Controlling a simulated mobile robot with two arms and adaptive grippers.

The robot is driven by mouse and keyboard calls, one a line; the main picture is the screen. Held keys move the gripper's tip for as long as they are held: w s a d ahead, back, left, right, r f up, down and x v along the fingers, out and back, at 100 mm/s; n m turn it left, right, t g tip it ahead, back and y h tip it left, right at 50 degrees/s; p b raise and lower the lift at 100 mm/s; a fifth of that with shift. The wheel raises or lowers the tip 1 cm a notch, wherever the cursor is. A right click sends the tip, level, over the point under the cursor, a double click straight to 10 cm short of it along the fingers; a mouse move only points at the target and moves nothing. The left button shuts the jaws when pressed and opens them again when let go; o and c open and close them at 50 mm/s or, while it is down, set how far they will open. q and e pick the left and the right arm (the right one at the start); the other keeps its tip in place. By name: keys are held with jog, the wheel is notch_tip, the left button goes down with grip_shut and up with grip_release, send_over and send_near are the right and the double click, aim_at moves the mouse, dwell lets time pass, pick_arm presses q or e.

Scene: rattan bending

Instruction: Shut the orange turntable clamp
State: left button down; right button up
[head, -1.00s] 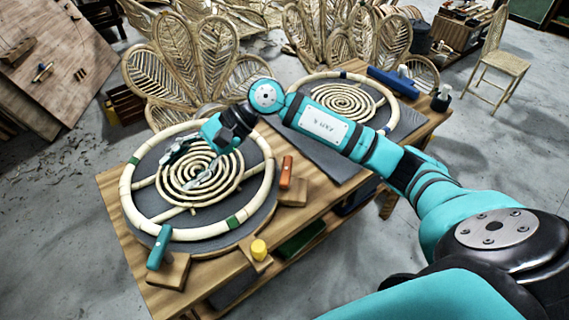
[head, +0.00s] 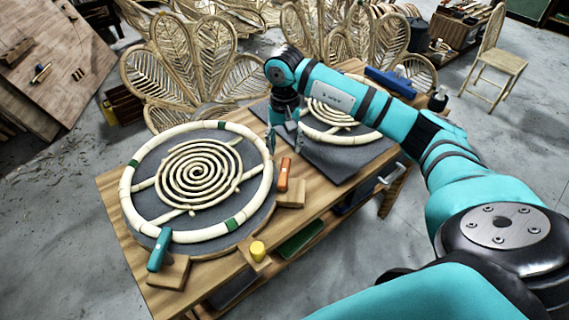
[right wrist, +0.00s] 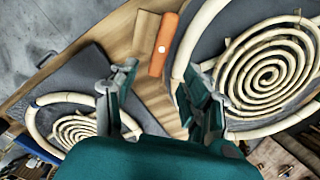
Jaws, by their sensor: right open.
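The orange turntable clamp (head: 284,174) stands on a wooden block (head: 291,193) at the right edge of the near rattan ring. In the right wrist view the orange clamp (right wrist: 164,45) lies ahead of and between the fingers, with a pale round dot on it. My right gripper (head: 285,143) is open and empty, pointing down just behind the clamp and apart from it. Its two spread fingers also show in the right wrist view (right wrist: 155,95). I cannot tell how far the clamp's handle is turned. My left gripper is not in view.
The near turntable (head: 180,236) holds a rattan ring (head: 268,190) and spiral. A second ring (head: 371,137) and a blue tool (head: 390,82) are farther right.

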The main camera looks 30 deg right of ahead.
aim_at(284, 168)
notch_tip(284, 168, down, 9)
jog(key=shift+f+p, duration=0.15)
jog(key=shift+p, duration=0.6)
grip_shut()
